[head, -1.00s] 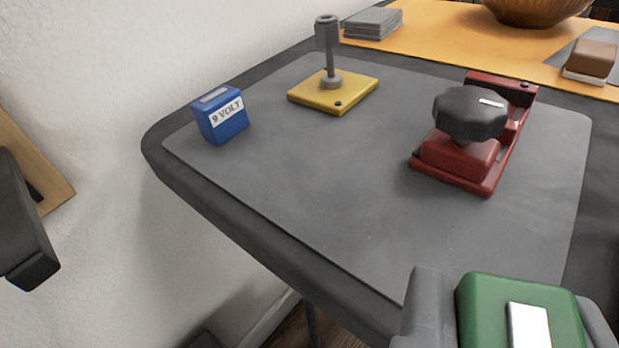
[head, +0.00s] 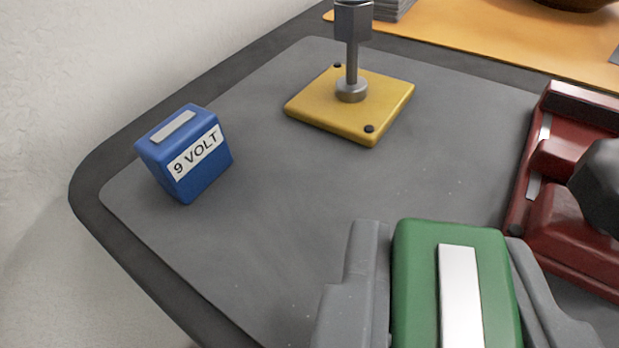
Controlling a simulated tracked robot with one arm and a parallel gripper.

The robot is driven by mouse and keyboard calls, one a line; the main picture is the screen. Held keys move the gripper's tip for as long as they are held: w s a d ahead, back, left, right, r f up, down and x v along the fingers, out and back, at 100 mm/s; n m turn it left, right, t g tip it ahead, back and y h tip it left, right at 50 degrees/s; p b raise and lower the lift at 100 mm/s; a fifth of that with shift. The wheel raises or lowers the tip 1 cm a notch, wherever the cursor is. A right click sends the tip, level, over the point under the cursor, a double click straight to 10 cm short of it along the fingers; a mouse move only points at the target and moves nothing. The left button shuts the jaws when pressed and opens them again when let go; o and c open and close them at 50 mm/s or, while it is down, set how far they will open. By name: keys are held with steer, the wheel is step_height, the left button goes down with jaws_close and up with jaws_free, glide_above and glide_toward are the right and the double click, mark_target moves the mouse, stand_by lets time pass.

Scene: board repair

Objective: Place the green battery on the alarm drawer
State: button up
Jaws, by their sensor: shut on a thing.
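The green battery (head: 415,285) with a white label on top is at the lower middle right of the head view. My gripper (head: 443,235) is shut on it, with one grey finger along each side. The battery's near end is cut off by the frame. A red device (head: 560,205) with a dark knob (head: 602,190) stands at the right edge, partly out of view, to the right of and beyond my gripper. I cannot tell for sure whether it is the alarm drawer; nothing in view is labelled so.
A blue 9 VOLT block (head: 190,170) stands at the left on the grey mat (head: 270,225). A yellow plate (head: 390,100) with an upright metal post (head: 352,55) stands further back. The mat between them and my gripper is clear. An orange mat (head: 480,35) lies at the back.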

steer(key=shift+w+a+f, duration=0.1)
steer(key=shift+w+a, duration=0.2)
steer(key=shift+w, duration=0.4)
steer(key=shift+w+a+f, duration=0.1)
steer(key=shift+w+a, duration=0.15)
steer(key=shift+w, duration=0.4)
steer(key=shift+w+f+b, duration=0.15)
steer(key=shift+f+b, duration=0.1)
steer(key=shift+f, duration=0.35)
steer(key=shift+w+f+b, duration=0.15)
steer(key=shift+f+b, duration=0.05)
steer(key=shift+f, duration=0.35)
steer(key=shift+a+f+p, duration=0.1)
steer(key=shift+f+p, duration=0.25)
steer(key=shift+f, duration=0.1)
steer(key=o, duration=1)
steer(key=shift+f+b, duration=0.15)
steer(key=shift+b, duration=0.25)
steer(key=v, duration=0.4)
steer(key=p+v, duration=0.1)
steer(key=v, duration=0.4)
steer(key=d+p+v, duration=0.1)
steer(key=v, duration=0.4)
steer(key=shift+r, duration=0.2)
